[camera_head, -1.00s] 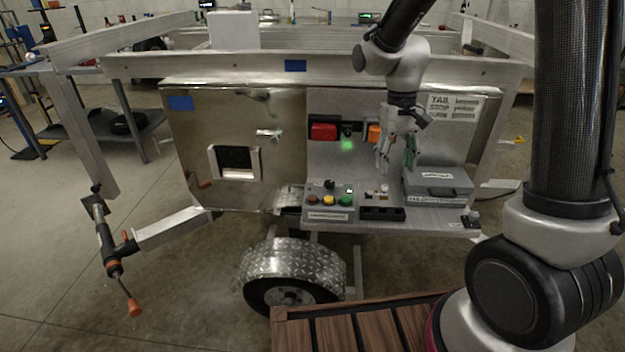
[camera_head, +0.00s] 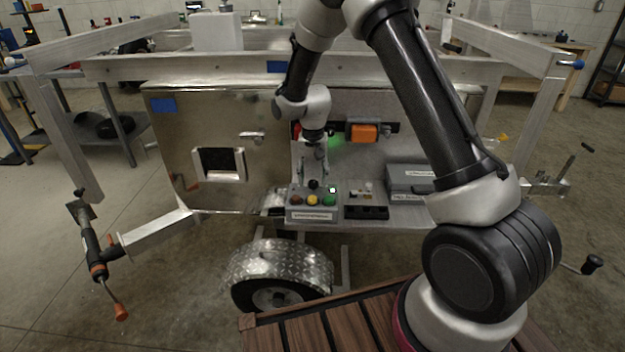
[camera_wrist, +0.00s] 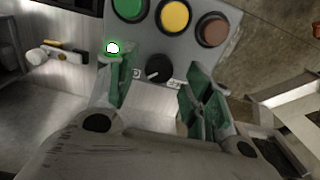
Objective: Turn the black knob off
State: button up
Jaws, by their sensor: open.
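The black knob (camera_wrist: 158,69) sits on a grey control box (camera_head: 312,214), and a pale mark on the knob points off to one side. It also shows in the head view (camera_head: 313,184), just below my gripper. My gripper (camera_wrist: 160,88) is open, with green-lined fingers on either side of the knob in the wrist view. In the head view my gripper (camera_head: 313,178) points down over the back of the box. I cannot tell whether the fingers touch the box.
Green (camera_wrist: 130,6), yellow (camera_wrist: 174,15) and brown-red (camera_wrist: 212,29) buttons line the box. A small switch unit (camera_head: 366,202) and a grey case (camera_head: 410,178) stand to its right on the shelf.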

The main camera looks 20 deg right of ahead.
jog(key=shift+f, duration=0.7)
jog(key=c, duration=1.1)
jog(key=shift+o, duration=0.2)
